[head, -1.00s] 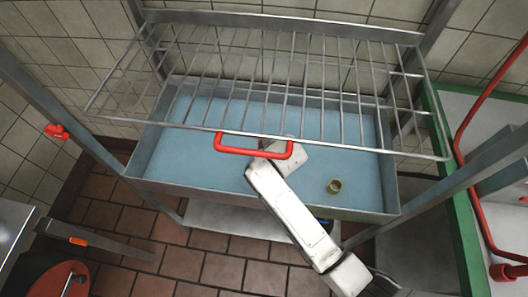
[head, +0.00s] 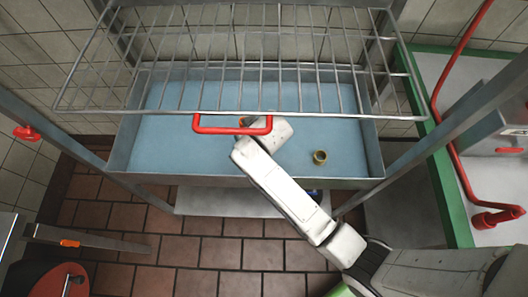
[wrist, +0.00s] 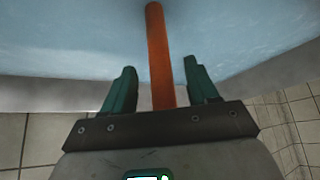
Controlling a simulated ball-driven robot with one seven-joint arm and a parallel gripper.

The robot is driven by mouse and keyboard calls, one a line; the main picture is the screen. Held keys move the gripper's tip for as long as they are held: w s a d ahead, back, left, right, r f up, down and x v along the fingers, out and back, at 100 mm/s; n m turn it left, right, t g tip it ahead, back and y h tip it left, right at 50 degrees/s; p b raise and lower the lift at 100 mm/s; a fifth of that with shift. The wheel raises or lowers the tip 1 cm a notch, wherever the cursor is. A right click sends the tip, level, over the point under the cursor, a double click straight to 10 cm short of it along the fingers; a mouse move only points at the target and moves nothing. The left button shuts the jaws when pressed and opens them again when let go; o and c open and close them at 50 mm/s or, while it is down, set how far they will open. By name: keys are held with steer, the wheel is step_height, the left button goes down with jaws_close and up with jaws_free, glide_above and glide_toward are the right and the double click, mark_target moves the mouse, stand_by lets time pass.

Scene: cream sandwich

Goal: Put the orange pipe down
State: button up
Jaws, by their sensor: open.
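In the wrist view a straight length of the orange pipe (wrist: 157,50) runs between the two teal fingers of my gripper (wrist: 160,78). The fingers are open, with a gap on each side of the pipe. In the head view my fingers are hidden behind my white wrist. I cannot tell whether the pipe touches the tray floor.
A wire rack (head: 240,70) spans above the tray, its front bar close to the pipe. Metal posts stand at both sides. A green-edged counter (head: 445,190) with red piping (head: 452,150) is at the right.

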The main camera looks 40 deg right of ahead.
steer(key=s+b, duration=0.1)
steer(key=s, duration=1)
steer(key=shift+s+a, duration=0.25)
steer(key=shift+s, duration=0.05)
steer(key=shift+f, duration=0.1)
